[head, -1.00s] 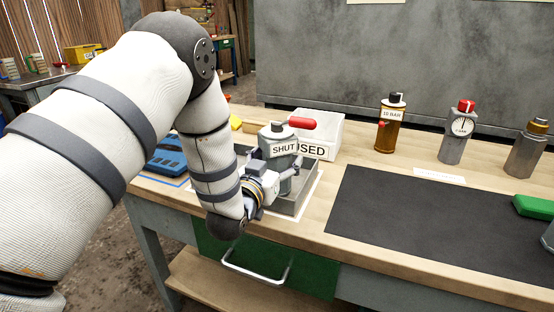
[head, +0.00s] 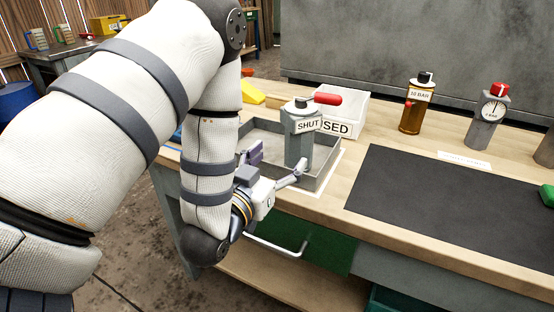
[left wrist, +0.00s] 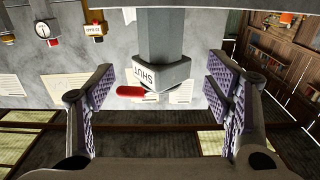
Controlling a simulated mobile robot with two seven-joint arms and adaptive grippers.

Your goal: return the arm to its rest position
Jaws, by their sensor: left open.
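My left gripper (head: 276,167) is open and empty at the front side of the grey metal tray (head: 322,178). A grey block-shaped unit (head: 299,150) with a "SHUT" label and a red handle (head: 327,98) stands upright in the tray. In the left wrist view, the two padded fingers of my left gripper (left wrist: 160,100) are spread wide, and the grey unit (left wrist: 162,35) appears upside down in the gap between them, farther off. My left arm comes in from the left and bends down at the bench's front edge. My right gripper is not in view.
A white bin (head: 345,112), its label partly hidden, stands behind the tray. An amber bottle (head: 415,105) and a gauge unit (head: 487,118) stand to the right. A drawer handle (head: 280,247) is below my left gripper.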

